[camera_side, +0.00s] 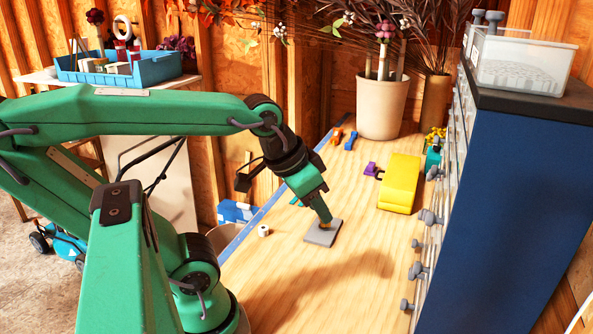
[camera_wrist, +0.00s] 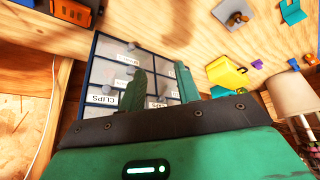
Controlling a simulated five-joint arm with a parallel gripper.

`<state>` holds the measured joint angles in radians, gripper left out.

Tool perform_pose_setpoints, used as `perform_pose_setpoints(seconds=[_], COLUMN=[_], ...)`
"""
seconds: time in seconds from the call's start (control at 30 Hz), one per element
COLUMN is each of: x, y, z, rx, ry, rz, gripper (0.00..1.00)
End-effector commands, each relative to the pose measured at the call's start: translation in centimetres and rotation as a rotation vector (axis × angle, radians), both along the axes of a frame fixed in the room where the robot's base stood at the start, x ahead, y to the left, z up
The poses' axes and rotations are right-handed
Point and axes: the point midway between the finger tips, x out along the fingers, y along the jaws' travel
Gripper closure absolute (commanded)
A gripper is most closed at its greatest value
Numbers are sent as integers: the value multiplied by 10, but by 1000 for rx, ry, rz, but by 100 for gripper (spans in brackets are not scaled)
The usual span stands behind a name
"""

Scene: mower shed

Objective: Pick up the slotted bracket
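A bent teal piece (camera_wrist: 292,12), the most bracket-like part in view, lies on the bench at the top of the wrist view. No slot can be made out on it. In the side view a sliver of teal (camera_side: 295,201), probably the same piece, shows left of my gripper, which hides part of that area. A flat grey plate (camera_wrist: 237,18) with a small brownish part on it also lies on the bench. In the side view my gripper (camera_side: 325,219) overlaps this plate (camera_side: 318,238). The wrist view shows two green fingers (camera_wrist: 162,84) apart with nothing between them.
A blue drawer cabinet (camera_side: 500,200) with protruding knobs borders the bench at right. A yellow block (camera_side: 400,184), a purple part (camera_side: 371,169) and a beige pot (camera_side: 382,105) stand farther back. A small white cube (camera_side: 263,231) lies at left. The front bench is clear.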

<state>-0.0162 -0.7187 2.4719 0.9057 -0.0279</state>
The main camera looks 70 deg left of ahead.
Motion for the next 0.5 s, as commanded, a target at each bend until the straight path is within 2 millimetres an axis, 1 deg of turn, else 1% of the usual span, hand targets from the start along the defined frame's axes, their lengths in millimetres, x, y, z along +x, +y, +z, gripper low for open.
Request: perform_pose_setpoints(seconds=[0.17, 0.27, 0.5], x=[19, 35, 77], y=[12, 22, 55], z=[10, 17, 30], rx=[-35, -62, -135], ry=[27, 45, 90], rz=[111, 200, 443], gripper=[67, 67, 67])
